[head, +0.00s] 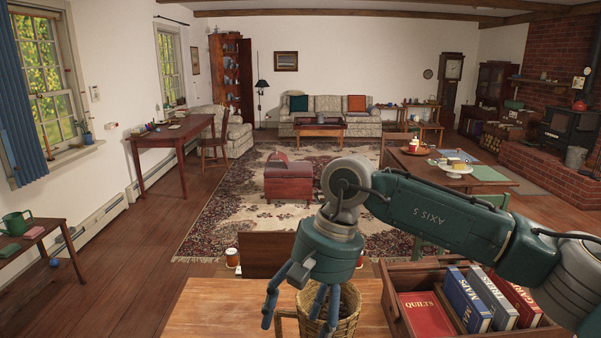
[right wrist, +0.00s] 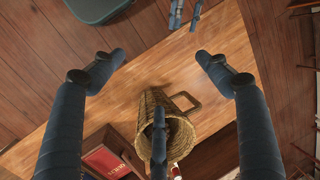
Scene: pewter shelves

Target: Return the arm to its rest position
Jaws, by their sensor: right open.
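My right arm (head: 440,215) reaches in from the right in the head view, bent at a grey joint, with its hand hanging down. My right gripper (head: 300,312) is open above the wooden table, its blue fingers spread. In the right wrist view the right gripper (right wrist: 160,78) has nothing between its fingers. A wicker basket (head: 347,318) with a side handle stands below and behind the fingers; it also shows in the wrist view (right wrist: 148,112). Blue fingers at the top of the wrist view look like my left gripper (right wrist: 184,14); whether they are open is unclear.
A wooden crate (head: 388,302) with several books, one a red book (head: 427,315), stands right of the basket, under my right arm. The near tabletop (head: 215,305) is clear on the left. A jar (head: 232,258) stands beyond it.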

